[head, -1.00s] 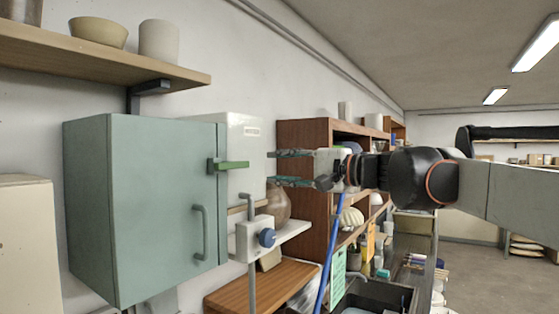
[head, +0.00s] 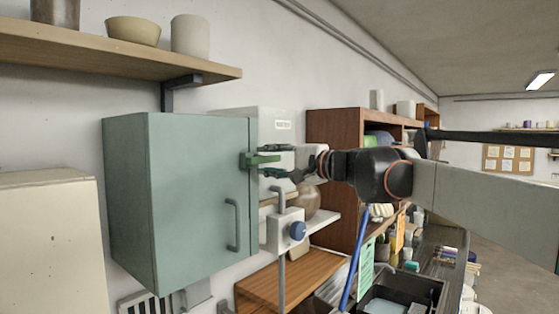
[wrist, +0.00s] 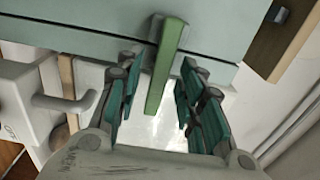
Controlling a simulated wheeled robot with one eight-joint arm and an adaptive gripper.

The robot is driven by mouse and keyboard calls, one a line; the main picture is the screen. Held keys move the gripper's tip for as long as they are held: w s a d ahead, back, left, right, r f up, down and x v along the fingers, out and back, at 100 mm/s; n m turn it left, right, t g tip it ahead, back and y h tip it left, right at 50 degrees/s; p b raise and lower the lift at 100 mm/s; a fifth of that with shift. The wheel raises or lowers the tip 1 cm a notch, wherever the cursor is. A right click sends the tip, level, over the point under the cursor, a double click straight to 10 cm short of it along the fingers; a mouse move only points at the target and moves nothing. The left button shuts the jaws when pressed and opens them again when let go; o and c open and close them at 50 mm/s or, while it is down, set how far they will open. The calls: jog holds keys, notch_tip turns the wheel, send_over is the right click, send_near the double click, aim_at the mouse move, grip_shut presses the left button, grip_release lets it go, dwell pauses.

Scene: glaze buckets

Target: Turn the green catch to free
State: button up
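The green catch (head: 264,160) is a short bar lying level across the right front edge of a closed grey-green wall cabinet (head: 175,195). It also shows in the wrist view (wrist: 165,65), standing out from the cabinet edge between my fingers. My gripper (head: 272,160) is open, with one finger above and one below the catch in the head view. In the wrist view my gripper (wrist: 155,90) has a finger on each side of the bar, with visible gaps, so it does not appear to be holding it.
A switch box with a blue knob (head: 298,231) on a grey pipe stands below my gripper. The cabinet's handle (head: 233,225) is to its lower left. A wooden shelf (head: 130,65) with bowls hangs above. A brown shelf unit (head: 330,150) stands behind.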

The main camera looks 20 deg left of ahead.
grip_shut()
jog(key=shift+n, duration=0.3)
jog(key=n, duration=0.3)
jog(key=shift+f+n, duration=0.1)
jog(key=shift+n, duration=0.2)
jog(key=n, duration=0.4)
jog(key=shift+n+b, duration=0.3)
jog(key=shift+b, duration=0.05)
jog(key=n, duration=0.4)
jog(key=shift+n, duration=2.5)
